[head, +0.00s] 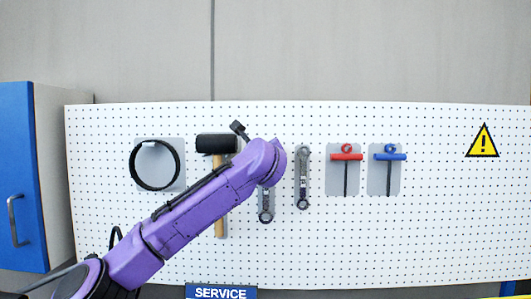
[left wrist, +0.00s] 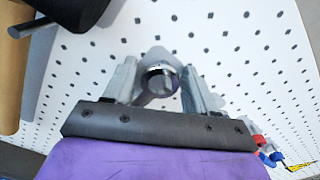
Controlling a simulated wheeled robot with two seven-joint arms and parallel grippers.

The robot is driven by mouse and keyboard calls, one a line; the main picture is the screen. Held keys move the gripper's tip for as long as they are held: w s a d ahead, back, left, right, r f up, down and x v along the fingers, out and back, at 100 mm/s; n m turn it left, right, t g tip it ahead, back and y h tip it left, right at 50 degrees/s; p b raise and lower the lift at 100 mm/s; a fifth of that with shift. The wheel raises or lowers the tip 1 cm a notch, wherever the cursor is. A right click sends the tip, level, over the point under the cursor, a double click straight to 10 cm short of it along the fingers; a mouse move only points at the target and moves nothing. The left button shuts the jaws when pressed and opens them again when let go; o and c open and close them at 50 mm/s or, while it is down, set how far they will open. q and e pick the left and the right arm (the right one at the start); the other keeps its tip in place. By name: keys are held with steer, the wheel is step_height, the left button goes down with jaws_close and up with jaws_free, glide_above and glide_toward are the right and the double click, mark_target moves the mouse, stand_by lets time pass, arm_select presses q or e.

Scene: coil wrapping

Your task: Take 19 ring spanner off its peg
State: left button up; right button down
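Two ring spanners hang on the white pegboard in the head view. One spanner (head: 266,205) is mostly hidden behind my left arm; the other spanner (head: 303,178) hangs just right of it in full view. I cannot read which is the 19. In the left wrist view my left gripper (left wrist: 160,88) has its two grey fingers spread, one on each side of a spanner's end (left wrist: 160,60) and a round metal peg end (left wrist: 161,78). A gap seems to show beside each finger. The head view hides the fingertips behind my arm. My right gripper is out of view.
A black coil (head: 154,166) and a mallet (head: 216,144) hang left of the spanners. Red (head: 346,156) and blue (head: 390,156) T-handle tools hang to the right. A blue cabinet (head: 22,180) stands at far left. The pegboard (head: 440,220) is bare at lower right.

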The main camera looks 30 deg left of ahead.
arm_select(q)
steer(key=shift+w, duration=0.15)
steer(key=c, duration=0.8)
steer(key=shift+o, duration=1)
steer(key=shift+c, duration=0.9)
steer(key=shift+r, duration=0.15)
steer(key=shift+r, duration=0.1)
